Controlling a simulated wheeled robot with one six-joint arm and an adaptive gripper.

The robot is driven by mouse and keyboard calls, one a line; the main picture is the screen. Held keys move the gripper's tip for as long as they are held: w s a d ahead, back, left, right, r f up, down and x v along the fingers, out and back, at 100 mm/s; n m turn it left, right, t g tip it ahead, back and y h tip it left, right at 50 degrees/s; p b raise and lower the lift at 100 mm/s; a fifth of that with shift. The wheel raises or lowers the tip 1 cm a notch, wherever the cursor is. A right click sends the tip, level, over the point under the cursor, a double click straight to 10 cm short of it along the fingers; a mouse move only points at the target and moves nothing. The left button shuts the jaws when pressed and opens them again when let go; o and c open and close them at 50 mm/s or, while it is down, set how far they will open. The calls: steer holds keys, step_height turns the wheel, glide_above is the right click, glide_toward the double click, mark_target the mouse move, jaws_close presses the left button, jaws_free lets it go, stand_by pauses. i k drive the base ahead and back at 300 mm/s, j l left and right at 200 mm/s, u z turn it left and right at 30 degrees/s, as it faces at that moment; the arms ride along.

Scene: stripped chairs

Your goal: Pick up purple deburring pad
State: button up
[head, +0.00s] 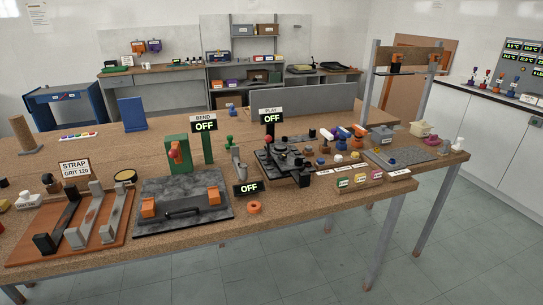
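A small wooden holder (352,190) near the front right edge of the long workbench has a row of small coloured pieces in it: a green one (343,182), a yellow one (360,179) and a pink-purple one (377,175). The pink-purple piece at the right end looks closest to a purple deburring pad, but it is too small to be sure. White label cards (399,174) lie to its right. My gripper is not in view.
The workbench (300,208) is crowded. A black fixture (283,160) stands left of the holder, and an orange ring (254,207) lies near the front edge. A grey board (408,157) lies to the right. Grey floor (440,250) is open in front.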

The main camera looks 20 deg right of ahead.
mark_target(334, 131)
steer(key=i+l+u, duration=0.2)
steer(key=i+l, duration=0.15)
steer(key=l, duration=0.25)
steer(key=i+l+u, duration=0.1)
steer(key=l, duration=0.25)
steer(key=i+l+u, duration=0.25)
steer(key=i+l, duration=0.15)
steer(key=l, duration=0.3)
